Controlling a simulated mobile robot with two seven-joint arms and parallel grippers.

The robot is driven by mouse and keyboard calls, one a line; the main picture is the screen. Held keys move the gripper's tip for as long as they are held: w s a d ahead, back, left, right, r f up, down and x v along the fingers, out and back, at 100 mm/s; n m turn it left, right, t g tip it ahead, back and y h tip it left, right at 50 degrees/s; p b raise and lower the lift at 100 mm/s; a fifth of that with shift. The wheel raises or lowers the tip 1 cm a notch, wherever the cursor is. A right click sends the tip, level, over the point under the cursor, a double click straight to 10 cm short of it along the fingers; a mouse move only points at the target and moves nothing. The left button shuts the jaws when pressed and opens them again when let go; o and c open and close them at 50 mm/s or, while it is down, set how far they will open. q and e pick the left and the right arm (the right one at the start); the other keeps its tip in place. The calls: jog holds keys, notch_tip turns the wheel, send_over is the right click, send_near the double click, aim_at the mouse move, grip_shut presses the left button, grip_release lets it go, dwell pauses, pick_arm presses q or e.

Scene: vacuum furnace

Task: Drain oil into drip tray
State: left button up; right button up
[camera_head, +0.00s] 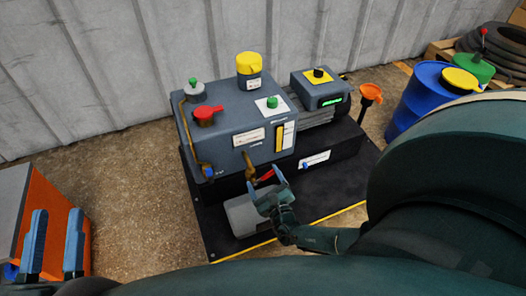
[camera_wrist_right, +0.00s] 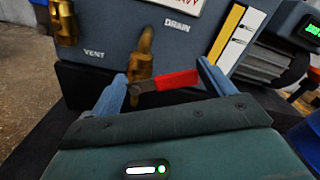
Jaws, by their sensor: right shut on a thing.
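The drain valve, a brass fitting (camera_head: 252,176) with a red lever (camera_head: 266,175), sits low on the front of the grey pump housing (camera_head: 222,140). In the right wrist view the brass drain valve (camera_wrist_right: 142,62) hangs below the DRAIN label, its red lever (camera_wrist_right: 175,80) pointing sideways. My right gripper (camera_head: 268,188) is shut on the red lever, with a finger at each end of it. A grey tray (camera_head: 243,216) rests on the black base below the drain, partly hidden by that gripper. My left gripper (camera_head: 54,245) is open and empty at the lower left.
A brass VENT fitting (camera_wrist_right: 64,22) is left of the drain. A yellow cap (camera_head: 249,64) and red knob (camera_head: 205,115) top the housing. An orange box (camera_head: 30,215) stands at left.

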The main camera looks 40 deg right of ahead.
jog(key=shift+n, duration=0.4)
jog(key=o, duration=1.3)
